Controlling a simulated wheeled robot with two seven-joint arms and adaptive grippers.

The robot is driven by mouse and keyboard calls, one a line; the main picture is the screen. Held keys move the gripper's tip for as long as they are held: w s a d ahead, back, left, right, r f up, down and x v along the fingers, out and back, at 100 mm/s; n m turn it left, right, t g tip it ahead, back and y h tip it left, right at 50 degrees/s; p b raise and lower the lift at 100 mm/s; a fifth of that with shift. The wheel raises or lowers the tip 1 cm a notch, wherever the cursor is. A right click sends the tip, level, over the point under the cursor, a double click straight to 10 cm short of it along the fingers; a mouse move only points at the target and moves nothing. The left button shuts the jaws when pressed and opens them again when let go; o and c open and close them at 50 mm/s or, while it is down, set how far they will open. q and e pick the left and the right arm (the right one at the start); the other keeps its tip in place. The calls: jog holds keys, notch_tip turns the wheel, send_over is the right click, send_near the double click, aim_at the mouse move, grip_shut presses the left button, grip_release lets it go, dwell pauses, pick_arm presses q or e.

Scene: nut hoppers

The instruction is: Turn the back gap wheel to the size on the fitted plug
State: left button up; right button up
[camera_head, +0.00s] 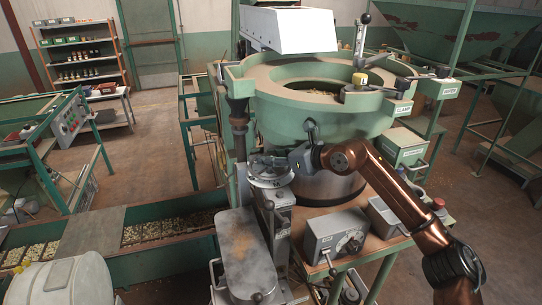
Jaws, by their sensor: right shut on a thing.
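A small grey wheel-like disc (264,181), which I take for the back gap wheel, sits on top of a grey column in front of the green bowl. My right arm comes in from the right, and its gripper (287,163) is shut at the right edge of this wheel. The fingers partly cover the wheel, and the contact is small in the picture. The wheel's markings are too small to read. I cannot make out the fitted plug or its size. My left gripper is out of view.
The big green hopper bowl (300,110) stands just behind. A grey control box (335,235) with a dial is at front right. A grey flat plate (247,250) lies in front of the wheel. A nut-filled trough (160,236) runs left.

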jog(key=shift+w, duration=0.1)
jog(key=o, duration=1)
jog(key=shift+d, duration=0.1)
jog(key=shift+o, duration=0.9)
jog(key=shift+r, duration=0.15)
jog(key=shift+d+r, duration=0.15)
jog(key=shift+d, duration=0.1)
jog(key=v, duration=0.7)
jog(key=shift+s, duration=0.35)
